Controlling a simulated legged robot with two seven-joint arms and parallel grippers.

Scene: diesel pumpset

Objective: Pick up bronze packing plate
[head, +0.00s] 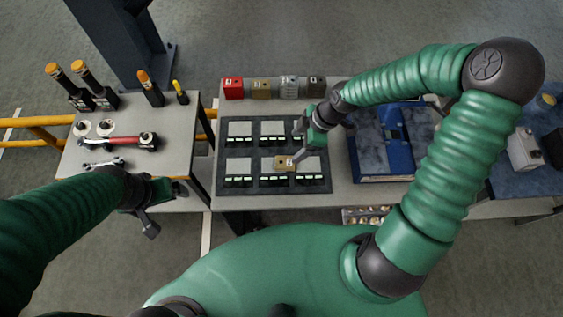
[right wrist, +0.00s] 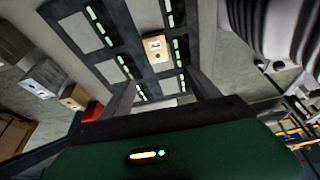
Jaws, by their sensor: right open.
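The bronze packing plate (head: 284,163) is a small tan plate with a pale label, lying on the dark tray (head: 222,185) at the front middle. It also shows in the right wrist view (right wrist: 155,47), beyond my fingers. My right gripper (head: 297,145) is open above the tray, with one finger close to the plate's right side in the head view. Whether it touches cannot be told. In the right wrist view the open fingers (right wrist: 168,95) have nothing between them. My left gripper (head: 149,220) hangs at lower left, away from the plate; its jaw opening is unclear.
The tray has several grey pads with green-lit slots. A row of red, tan, grey and dark blocks (head: 233,88) stands behind it. A blue case (head: 385,178) is right of the tray. A side table (head: 75,160) at left holds tools and posts.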

